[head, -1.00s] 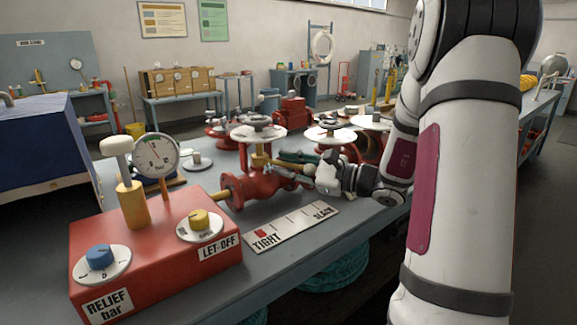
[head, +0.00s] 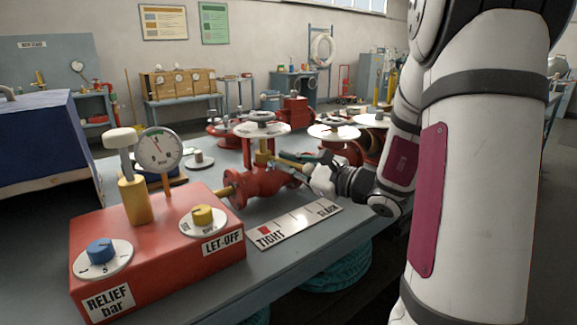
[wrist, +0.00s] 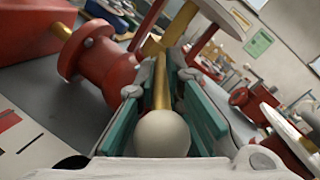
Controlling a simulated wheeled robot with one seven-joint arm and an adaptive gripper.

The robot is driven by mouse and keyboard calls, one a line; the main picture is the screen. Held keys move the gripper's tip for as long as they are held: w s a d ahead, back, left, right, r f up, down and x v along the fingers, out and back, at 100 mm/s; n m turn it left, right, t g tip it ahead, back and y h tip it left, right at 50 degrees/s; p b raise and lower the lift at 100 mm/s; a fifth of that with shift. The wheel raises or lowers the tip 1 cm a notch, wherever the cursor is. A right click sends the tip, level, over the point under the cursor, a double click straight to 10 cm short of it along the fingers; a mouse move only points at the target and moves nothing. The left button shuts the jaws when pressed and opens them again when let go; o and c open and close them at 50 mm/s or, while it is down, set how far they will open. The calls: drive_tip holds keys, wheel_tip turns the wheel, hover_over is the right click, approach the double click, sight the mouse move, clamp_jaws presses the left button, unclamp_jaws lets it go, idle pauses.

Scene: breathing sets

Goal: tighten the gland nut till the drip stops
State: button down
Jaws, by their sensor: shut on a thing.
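The red valve (head: 262,186) stands on the bench in the head view, with a brass gland nut (head: 262,158) on its stem under a round white plate (head: 262,129). A brass lever (head: 289,164) runs from the nut to the right. My gripper (head: 314,174) is shut on this lever. In the wrist view the lever (wrist: 162,85) lies between the teal pads of my gripper (wrist: 163,80), its white ball end (wrist: 162,134) nearest the camera. A TIGHT–SLACK scale plate (head: 293,222) lies in front of the valve. I see no drip; the valve's underside is not clear.
A red box (head: 150,245) with blue and yellow knobs and a pressure gauge (head: 158,148) stands left of the valve. More red valves (head: 335,150) stand close behind my gripper. Bare bench shows in front of the scale plate.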

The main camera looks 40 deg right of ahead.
drive_tip(key=c, duration=1.7)
unclamp_jaws()
drive_tip(key=shift+o, duration=0.2)
drive_tip(key=v, duration=1.2)
